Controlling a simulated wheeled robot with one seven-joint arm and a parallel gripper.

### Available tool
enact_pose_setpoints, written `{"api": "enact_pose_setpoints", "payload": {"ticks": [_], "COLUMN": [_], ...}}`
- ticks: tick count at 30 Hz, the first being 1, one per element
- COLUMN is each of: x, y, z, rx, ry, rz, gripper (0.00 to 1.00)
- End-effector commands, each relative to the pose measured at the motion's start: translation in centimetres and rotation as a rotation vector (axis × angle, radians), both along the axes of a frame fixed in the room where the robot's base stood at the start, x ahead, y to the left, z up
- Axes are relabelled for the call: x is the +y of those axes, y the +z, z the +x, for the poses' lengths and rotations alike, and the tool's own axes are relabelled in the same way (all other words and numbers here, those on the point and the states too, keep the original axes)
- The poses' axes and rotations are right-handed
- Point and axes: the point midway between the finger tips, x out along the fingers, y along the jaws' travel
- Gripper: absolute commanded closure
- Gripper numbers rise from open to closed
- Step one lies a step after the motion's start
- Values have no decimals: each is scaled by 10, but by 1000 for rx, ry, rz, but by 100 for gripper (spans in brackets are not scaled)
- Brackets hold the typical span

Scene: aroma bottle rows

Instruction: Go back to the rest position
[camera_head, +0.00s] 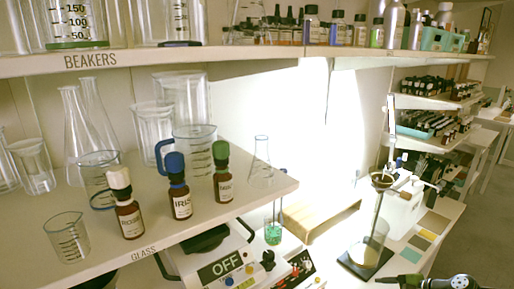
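Three brown bottles stand upright in a slanting row on the lower shelf: a white-capped bottle (130,219), a blue-capped bottle (180,199) labelled IRIS, and a green-capped bottle (223,184). Nothing touches them from above. My gripper (388,280) seems to be the dark part with green marks at the bottom right edge, well away from the bottles. The frame cuts it off, and I cannot tell whether its fingers are open or shut. No bottle shows in it.
Beakers and flasks crowd the lower shelf (270,195) behind the bottles. A scale reading OFF (221,266) sits below. A stand with a dark base (365,262) rises close to my gripper. The floor at right (485,230) looks free.

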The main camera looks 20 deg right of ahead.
Motion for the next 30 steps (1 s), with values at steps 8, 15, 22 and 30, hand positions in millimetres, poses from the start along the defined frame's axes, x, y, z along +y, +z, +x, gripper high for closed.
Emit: {"api": "enact_pose_setpoints", "payload": {"ticks": [8, 15, 22, 30], "x": [44, 112, 228, 348], "y": [30, 74, 145, 211], "z": [28, 52, 45, -47], "rx": [77, 169, 237, 132], "ry": [180, 425, 773, 1120], "rz": [-120, -317, -655, -1090], "gripper": [43, 43, 43, 43]}}
